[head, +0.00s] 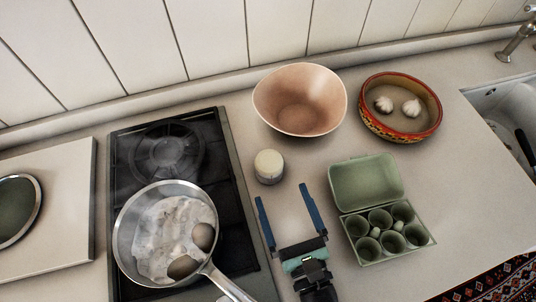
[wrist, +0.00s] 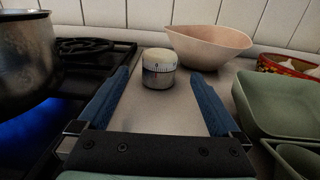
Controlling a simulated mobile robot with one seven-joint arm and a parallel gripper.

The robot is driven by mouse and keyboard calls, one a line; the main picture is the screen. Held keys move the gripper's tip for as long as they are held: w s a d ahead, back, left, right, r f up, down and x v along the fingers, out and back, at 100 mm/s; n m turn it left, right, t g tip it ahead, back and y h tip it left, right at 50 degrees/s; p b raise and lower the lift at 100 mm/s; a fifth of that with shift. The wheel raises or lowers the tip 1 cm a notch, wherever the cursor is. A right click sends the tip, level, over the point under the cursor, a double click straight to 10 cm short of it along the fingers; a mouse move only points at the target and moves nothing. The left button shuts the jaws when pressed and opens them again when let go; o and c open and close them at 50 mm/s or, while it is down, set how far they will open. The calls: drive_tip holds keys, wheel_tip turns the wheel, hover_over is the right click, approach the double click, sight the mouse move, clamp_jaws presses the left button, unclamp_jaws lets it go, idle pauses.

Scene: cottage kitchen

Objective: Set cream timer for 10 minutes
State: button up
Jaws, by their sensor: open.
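The cream timer (head: 269,166) is a small round drum with a cream top and a silver, marked lower band. It stands upright on the counter, right of the stove. In the wrist view the timer (wrist: 159,68) is ahead, between the lines of my two fingers and beyond their tips. My gripper (head: 283,191) is open and empty, with its blue fingers spread and pointing toward the timer. The same gripper shows in the wrist view (wrist: 164,78). The marks on the band are too small to read.
A steel pan (head: 127,232) with water and two eggs stands on the stove (head: 232,190); a blue flame (wrist: 45,125) burns under it. A pink bowl (head: 300,88) is behind the timer. A green egg carton (head: 367,183) is to the right, a painted garlic bowl (head: 369,118) further back.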

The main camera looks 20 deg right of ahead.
sight(268, 150)
drive_tip(key=w+p, duration=0.1)
drive_tip(key=w, duration=0.8)
drive_tip(key=shift+w, duration=0.35)
drive_tip(key=c, duration=1.3)
drive_tip(key=shift+o, duration=0.2)
drive_tip(key=shift+a+f+m+h+b, duration=0.1)
drive_tip(key=shift+m+h+b, duration=0.5)
drive_tip(key=shift+h, duration=0.3)
drive_tip(key=shift+a+f+m+h+b, duration=0.1)
drive_tip(key=shift+m+h+b, duration=0.45)
drive_tip(key=shift+h, duration=0.35)
drive_tip(key=shift+d+r+m+h, duration=0.15)
drive_tip(key=shift+r+m+h, duration=0.1)
drive_tip(key=shift+h, duration=0.15)
drive_tip(key=o, duration=1.3)
drive_tip(key=shift+c, duration=0.2)
drive_tip(key=shift+f, duration=0.1)
